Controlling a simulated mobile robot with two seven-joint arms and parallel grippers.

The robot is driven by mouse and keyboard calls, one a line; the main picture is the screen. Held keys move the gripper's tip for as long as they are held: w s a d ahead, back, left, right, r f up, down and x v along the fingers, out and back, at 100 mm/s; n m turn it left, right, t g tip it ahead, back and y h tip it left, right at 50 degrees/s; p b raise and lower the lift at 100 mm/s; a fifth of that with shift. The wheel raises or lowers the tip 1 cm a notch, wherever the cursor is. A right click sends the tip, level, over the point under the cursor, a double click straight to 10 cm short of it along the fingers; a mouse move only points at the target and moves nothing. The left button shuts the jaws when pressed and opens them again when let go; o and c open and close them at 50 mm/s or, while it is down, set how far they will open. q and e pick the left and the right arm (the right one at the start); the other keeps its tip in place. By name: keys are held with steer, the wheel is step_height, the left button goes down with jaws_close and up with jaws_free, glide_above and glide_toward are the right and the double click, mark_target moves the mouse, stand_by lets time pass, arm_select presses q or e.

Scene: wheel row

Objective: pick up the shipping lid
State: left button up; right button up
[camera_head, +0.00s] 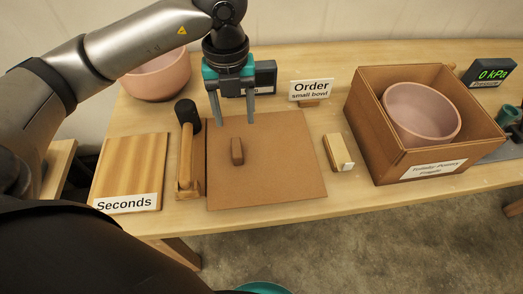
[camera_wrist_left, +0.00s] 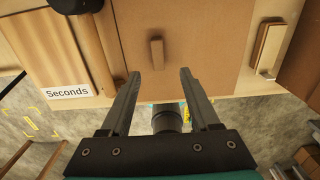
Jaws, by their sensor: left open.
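The shipping lid (camera_head: 275,165) is a flat square brown cardboard panel lying on the wooden table, with a small raised wooden handle (camera_head: 237,151) on it. The lid also shows in the left wrist view (camera_wrist_left: 205,50), with its handle (camera_wrist_left: 157,53) beyond the fingertips. My left gripper (camera_head: 234,119) is open and empty, above the back part of the lid and apart from the handle. In the left wrist view its two fingers (camera_wrist_left: 159,75) are spread wide. My right gripper is not in view.
Left of the lid are a wooden tool (camera_head: 186,160) and the "Seconds" board (camera_head: 130,170). Right are a wooden block (camera_head: 338,152) and an open cardboard box (camera_head: 400,158) holding a pink bowl (camera_head: 421,112). An "Order small bowl" sign (camera_head: 310,90) and another pink bowl (camera_head: 158,78) stand behind.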

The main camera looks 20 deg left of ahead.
mark_target(237, 147)
arm_select(q)
step_height(237, 147, down, 4)
steer(key=shift+b, duration=0.3)
step_height(237, 147, down, 3)
steer(key=shift+r+b, duration=0.1)
steer(key=shift+b, duration=0.2)
steer(key=f, duration=0.2)
steer(key=f+b, duration=0.1)
steer(key=f, duration=0.1)
steer(key=shift+s+a+f, duration=0.1)
steer(key=shift+s+f, duration=0.05)
steer(key=shift+s, duration=0.05)
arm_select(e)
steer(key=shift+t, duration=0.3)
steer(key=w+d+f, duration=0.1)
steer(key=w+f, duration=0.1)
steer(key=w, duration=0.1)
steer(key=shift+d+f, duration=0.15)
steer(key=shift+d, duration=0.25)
arm_select(q)
jaws_close()
